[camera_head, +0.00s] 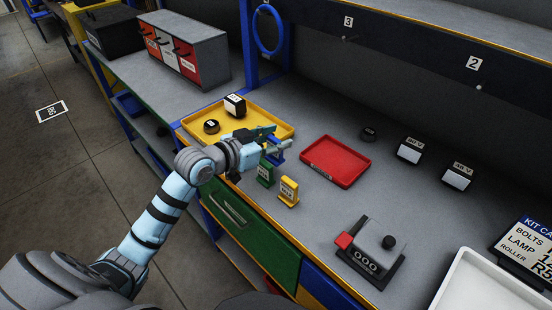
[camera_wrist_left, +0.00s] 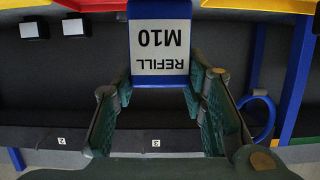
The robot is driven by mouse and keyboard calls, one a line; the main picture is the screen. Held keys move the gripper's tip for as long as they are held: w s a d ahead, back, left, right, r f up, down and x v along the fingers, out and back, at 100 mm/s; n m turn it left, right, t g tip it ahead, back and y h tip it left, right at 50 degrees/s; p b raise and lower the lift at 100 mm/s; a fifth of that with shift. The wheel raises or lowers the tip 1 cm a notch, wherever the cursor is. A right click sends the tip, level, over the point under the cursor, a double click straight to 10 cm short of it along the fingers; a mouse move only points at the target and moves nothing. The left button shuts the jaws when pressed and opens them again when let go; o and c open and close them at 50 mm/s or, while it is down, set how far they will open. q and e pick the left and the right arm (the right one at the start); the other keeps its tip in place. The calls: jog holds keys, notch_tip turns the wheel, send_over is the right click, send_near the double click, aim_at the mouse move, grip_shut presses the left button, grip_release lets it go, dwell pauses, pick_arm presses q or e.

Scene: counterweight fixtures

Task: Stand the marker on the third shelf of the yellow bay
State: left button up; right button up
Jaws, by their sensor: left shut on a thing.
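A blue marker with a white face (camera_wrist_left: 160,48) reading "REFILL M10" stands between the fingers of my left gripper (camera_wrist_left: 160,88) in the left wrist view, where its text is upside down. My left gripper (camera_head: 272,145) is shut on it. In the head view the blue marker (camera_head: 276,157) is partly hidden by the gripper, above or on the bench beside the yellow tray; I cannot tell whether it touches the bench. A green marker (camera_head: 265,174) and a yellow marker (camera_head: 288,191) stand nearby on the bench. The yellow bay's third shelf cannot be made out. My right gripper is not in view.
A red tray (camera_head: 334,162), black-and-white blocks (camera_head: 457,177) and a grey device (camera_head: 375,248) occupy the bench. A blue ring (camera_head: 257,35) hangs at the back. Floor lies open left.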

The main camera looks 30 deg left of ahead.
aim_at(273, 157)
pick_arm(q)
notch_tip(273, 157, down, 6)
jog(key=shift+r+b, duration=0.2)
jog(key=shift+b, duration=0.25)
jog(key=shift+f, duration=0.15)
jog(key=o, duration=1)
jog(key=shift+o, duration=0.2)
